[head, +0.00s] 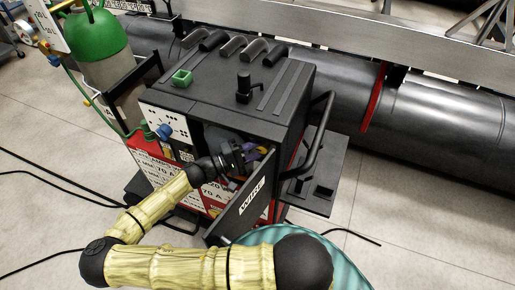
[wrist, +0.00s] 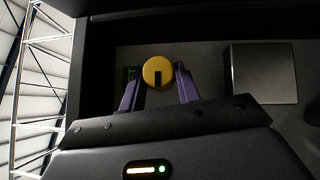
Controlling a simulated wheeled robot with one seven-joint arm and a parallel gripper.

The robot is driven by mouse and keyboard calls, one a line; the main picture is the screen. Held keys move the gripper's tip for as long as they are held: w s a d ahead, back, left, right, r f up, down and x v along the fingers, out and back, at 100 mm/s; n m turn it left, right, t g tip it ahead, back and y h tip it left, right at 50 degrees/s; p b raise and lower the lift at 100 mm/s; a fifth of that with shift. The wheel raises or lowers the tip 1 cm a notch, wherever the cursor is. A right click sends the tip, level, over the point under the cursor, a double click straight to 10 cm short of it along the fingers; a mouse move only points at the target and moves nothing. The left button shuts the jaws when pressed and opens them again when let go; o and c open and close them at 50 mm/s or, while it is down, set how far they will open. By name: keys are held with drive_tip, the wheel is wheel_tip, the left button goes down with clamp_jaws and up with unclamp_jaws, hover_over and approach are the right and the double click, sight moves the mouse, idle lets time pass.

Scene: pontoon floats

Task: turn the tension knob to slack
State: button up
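In the wrist view a round yellow knob (wrist: 158,72) sits on a grey panel inside a dark recess. A black mark on its face points down in the picture. My gripper (wrist: 160,68) has a purple finger on each side of the knob, with the tips level with it in the picture. Whether the fingers press on it or stand just clear does not show. In the head view my gripper (head: 260,152) is in the open upper front of the dark machine (head: 230,95), and the knob is not clearly visible there.
A grey square block (wrist: 263,73) is right of the knob, and a green label (wrist: 129,75) is partly hidden at left. A green gas cylinder (head: 98,45) and large dark pipe (head: 430,110) flank the machine.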

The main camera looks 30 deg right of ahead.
drive_tip(key=o, duration=0.4)
drive_tip(key=shift+o, duration=0.2)
drive_tip(key=w+a+f+b, duration=0.2)
drive_tip(key=a+b, duration=0.2)
drive_tip(key=a, duration=1.3)
drive_tip(key=shift+b, duration=0.35)
drive_tip(key=shift+a+r, duration=0.1)
drive_tip(key=shift+r, duration=0.05)
wheel_tip(320, 180, up, 22)
drive_tip(key=p, duration=2.2)
